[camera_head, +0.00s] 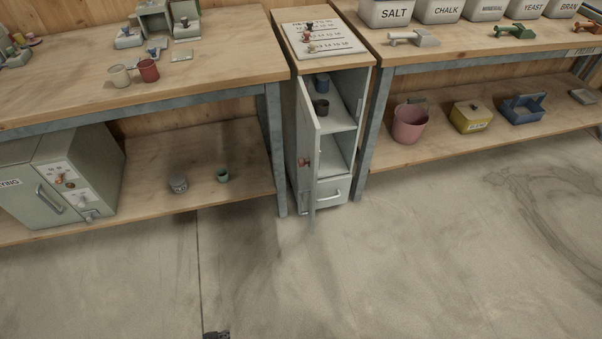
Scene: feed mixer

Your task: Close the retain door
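The retain door (309,145) is the narrow pale grey-green door of the slim cabinet (341,167) in the middle of the head view. It stands open, hinged at the cabinet's left side and swung out toward me. An orange-brown knob (305,162) sits on its outer face, which is turned left. A small dark tip (216,335) at the bottom edge looks like part of my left gripper, over the floor and well short of the door. The rest is out of frame, so its opening is hidden. My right gripper is not in view.
Cups stand on the cabinet's upper shelf, with a drawer (333,190) below. Workbenches with lower shelves flank it, the left bench leg (276,150) close beside the door. A pink bucket (409,123) is on the right lower shelf. The floor in front is clear.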

